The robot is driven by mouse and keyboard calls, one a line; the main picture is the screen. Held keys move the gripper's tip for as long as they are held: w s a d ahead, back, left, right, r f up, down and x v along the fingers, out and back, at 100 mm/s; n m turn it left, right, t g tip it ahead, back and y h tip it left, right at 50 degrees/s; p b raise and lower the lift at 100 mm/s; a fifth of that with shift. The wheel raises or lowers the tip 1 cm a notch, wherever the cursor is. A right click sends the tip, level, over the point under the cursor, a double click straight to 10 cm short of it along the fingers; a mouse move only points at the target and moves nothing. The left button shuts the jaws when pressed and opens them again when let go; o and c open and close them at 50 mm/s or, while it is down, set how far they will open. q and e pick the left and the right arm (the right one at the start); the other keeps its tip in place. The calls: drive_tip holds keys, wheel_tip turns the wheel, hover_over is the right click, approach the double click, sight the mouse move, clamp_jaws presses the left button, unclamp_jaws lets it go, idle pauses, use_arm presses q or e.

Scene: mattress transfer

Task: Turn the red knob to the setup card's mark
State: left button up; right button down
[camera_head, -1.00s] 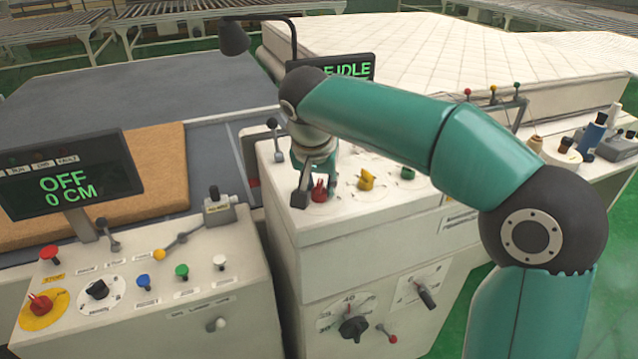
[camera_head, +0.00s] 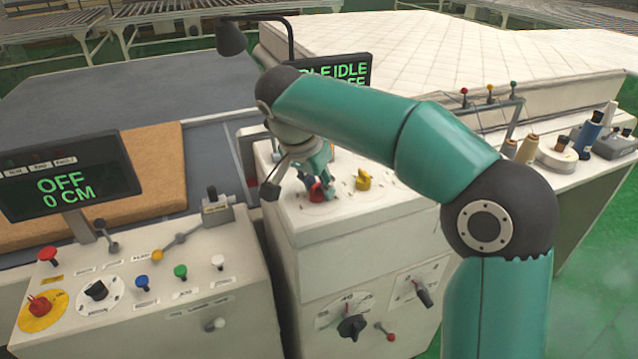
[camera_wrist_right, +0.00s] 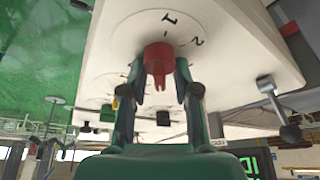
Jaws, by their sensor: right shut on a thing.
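The red knob (camera_head: 316,193) sits on a white dial on top of the middle console (camera_head: 345,235). My right gripper (camera_head: 325,188) reaches down over it, and its arm hides part of the console top. In the right wrist view the red knob (camera_wrist_right: 158,60) stands between the two fingers of the right gripper (camera_wrist_right: 160,78), which are shut on it. The marks 1 and 2 (camera_wrist_right: 183,30) show on the dial beyond the knob. I cannot make out a setup card. My left gripper is out of view.
A yellow knob (camera_head: 363,180) stands right of the red one. A left console (camera_head: 190,270) carries another red knob (camera_head: 39,306) on a yellow disc. A screen (camera_head: 355,68) and a bent lamp (camera_head: 231,38) stand behind.

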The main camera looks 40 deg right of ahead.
drive_tip(key=c, duration=0.8)
unclamp_jaws()
drive_tip(key=shift+c, duration=0.2)
drive_tip(key=shift+a+r, duration=0.1)
drive_tip(key=v, duration=1.1)
drive_tip(key=shift+r, duration=0.3)
drive_tip(key=shift+s, duration=0.15)
